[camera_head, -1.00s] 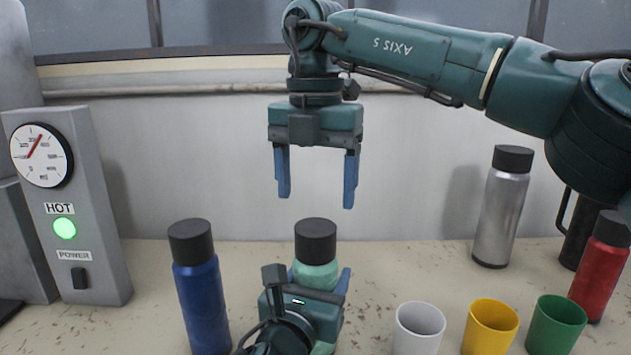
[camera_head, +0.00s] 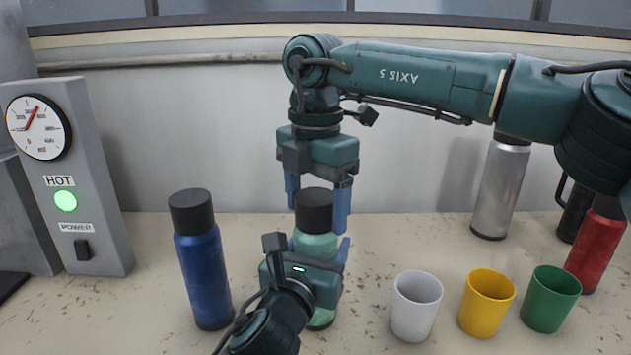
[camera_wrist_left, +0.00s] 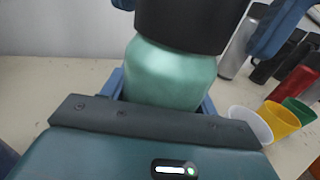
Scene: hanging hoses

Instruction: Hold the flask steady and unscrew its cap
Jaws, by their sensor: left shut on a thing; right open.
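A mint-green flask (camera_head: 316,245) with a black cap (camera_head: 314,210) stands upright on the table, in the middle of the head view. My left gripper (camera_head: 318,245) is shut around the flask's body, and its housing hides part of the flask. In the left wrist view the flask's shoulder (camera_wrist_left: 168,75) rises between the blue fingers, with the cap (camera_wrist_left: 190,22) above it. My right gripper (camera_head: 318,210) points down from above, open, with one blue finger on each side of the cap. Whether the fingers touch the cap cannot be told.
A blue flask (camera_head: 203,270) stands left of the held flask. White (camera_head: 416,310), yellow (camera_head: 487,305) and green (camera_head: 551,300) cups stand to the right. Behind them are a silver flask (camera_head: 500,190) and a red flask (camera_head: 596,250). A grey gauge box (camera_head: 100,190) stands at left.

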